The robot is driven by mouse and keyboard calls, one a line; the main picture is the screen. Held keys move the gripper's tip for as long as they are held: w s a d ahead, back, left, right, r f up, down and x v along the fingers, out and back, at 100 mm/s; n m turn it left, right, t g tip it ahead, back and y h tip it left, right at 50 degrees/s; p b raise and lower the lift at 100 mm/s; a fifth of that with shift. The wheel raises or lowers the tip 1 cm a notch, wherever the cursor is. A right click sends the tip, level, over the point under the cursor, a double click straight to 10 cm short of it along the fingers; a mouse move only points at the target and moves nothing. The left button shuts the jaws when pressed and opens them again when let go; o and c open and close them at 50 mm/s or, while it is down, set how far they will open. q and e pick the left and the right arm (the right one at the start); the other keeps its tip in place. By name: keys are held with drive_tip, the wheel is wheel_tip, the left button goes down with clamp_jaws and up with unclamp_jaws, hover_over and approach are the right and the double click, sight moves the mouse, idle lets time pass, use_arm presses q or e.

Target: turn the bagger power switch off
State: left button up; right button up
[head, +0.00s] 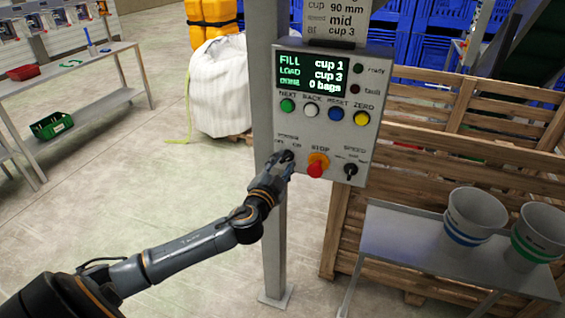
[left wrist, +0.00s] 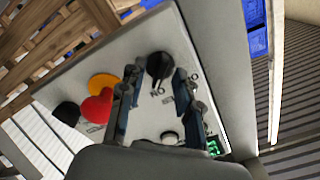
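The grey control box (head: 330,110) is mounted on a post. Its power switch, a black knob (head: 288,155), sits at the lower left and is partly covered by my left gripper (head: 281,163) in the head view. In the left wrist view the black knob (left wrist: 160,65) shows near the fingertips, with ON lettering beside it. My left gripper (left wrist: 157,77) is open, one finger toward each side of the knob, with visible gaps. I cannot tell whether a finger touches it or which position the knob is in. My right gripper is not in view.
The red stop button (head: 316,168) on its yellow ring is just right of the power switch. The speed knob (head: 351,170) is farther right, and coloured buttons (head: 335,113) are above. A table (head: 400,235) with two buckets stands at lower right, before a wooden crate (head: 440,150).

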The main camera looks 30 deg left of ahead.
use_arm(q)
clamp_jaws()
